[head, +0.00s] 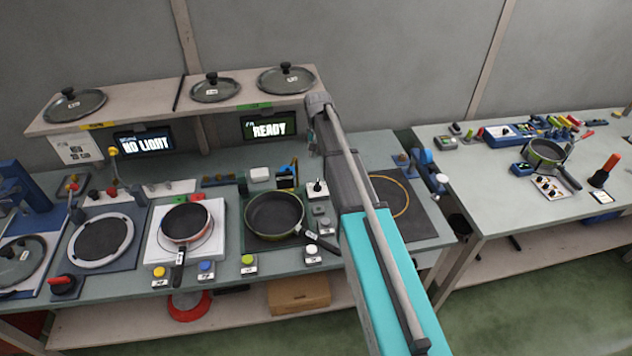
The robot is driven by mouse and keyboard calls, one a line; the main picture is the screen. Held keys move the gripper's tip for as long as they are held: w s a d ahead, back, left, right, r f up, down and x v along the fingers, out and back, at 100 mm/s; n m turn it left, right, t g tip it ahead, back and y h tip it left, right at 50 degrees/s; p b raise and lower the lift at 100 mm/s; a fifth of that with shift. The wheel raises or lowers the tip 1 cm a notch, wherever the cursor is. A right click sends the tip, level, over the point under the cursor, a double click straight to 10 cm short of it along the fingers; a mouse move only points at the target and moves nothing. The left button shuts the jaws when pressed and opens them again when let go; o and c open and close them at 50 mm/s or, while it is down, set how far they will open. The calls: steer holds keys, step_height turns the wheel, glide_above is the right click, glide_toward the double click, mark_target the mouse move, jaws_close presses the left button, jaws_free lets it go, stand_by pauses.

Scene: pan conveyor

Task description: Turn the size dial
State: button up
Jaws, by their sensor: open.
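No dial is clearly labelled as the size dial at this scale. A small white box with a black knob (317,187) stands on the bench right of the green-rimmed pan (275,214), close to my arm. I cannot tell whether it is the size dial. My arm reaches up from the lower right over the bench, and its far end is near the shelf's right end. My gripper cannot be made out; the arm hides part of the bench behind it.
A red-rimmed pan (187,222) sits on a white plate. Screens read "NO LIGHT" (145,142) and "READY" (269,127) under a shelf (143,103) with three lids. Coloured buttons line the front edge. A second table (480,190) stands right, beyond a gap.

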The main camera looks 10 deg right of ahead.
mark_target(318, 181)
steer(key=shift+f+b, duration=6.7)
steer(key=shift+f, duration=0.15)
jaws_close()
